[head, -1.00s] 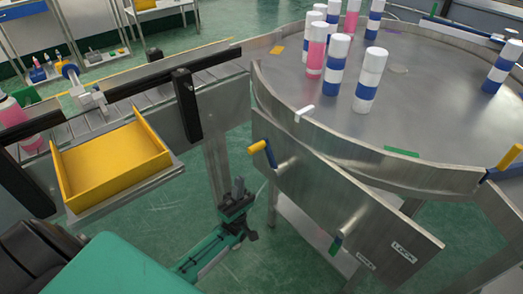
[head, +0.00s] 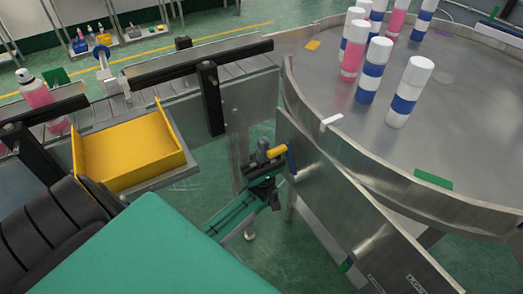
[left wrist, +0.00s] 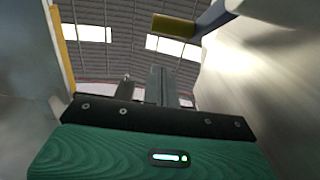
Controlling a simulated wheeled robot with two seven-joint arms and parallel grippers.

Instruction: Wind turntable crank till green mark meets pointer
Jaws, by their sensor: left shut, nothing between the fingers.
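The turntable (head: 350,150) is a round steel table carrying several bottles. A green mark (head: 432,180) lies near its front edge, well to the right of the white pointer (head: 331,121) on the rim. The crank's yellow handle (head: 276,151) and blue arm (head: 291,160) stick out from the steel side panel. My left gripper (head: 263,158) is shut and empty, close beside the handle on its left; whether they touch is unclear. In the left wrist view the handle (left wrist: 172,26) and blue arm (left wrist: 212,15) are at the top, apart from the fingers (left wrist: 158,86). My right gripper is out of view.
White-capped bottles (head: 410,90) stand on the turntable. A yellow tray (head: 130,155) and a conveyor with black rails (head: 200,66) are left of my gripper. An orange mark (head: 313,44) lies at the turntable's far left.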

